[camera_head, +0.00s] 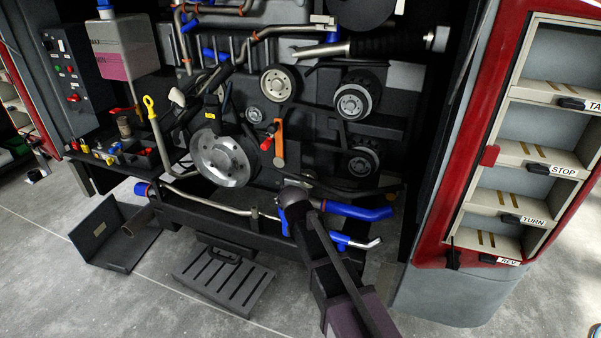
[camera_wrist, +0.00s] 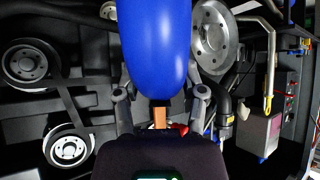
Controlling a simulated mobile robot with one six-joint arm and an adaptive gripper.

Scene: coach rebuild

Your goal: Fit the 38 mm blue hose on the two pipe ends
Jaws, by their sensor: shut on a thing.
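In the wrist view a thick blue hose (camera_wrist: 158,45) fills the upper middle, close to the camera. My gripper (camera_wrist: 158,95) is shut on it, with one finger on each side. In the head view my gripper (camera_head: 295,198) is low in front of the engine, and the arm hides much of the hold. Blue pieces show beside it; I cannot tell for certain which is the held hose. A silver pipe (camera_head: 215,207) runs in from the left and stops near my gripper. Another bright pipe (camera_head: 370,243) sticks out of blue hose at right. Any contact with the pipe ends is hidden.
Behind are a flywheel (camera_head: 225,158), pulleys (camera_head: 354,101) and an orange lever (camera_head: 279,145). A slatted step (camera_head: 224,279) stands below.

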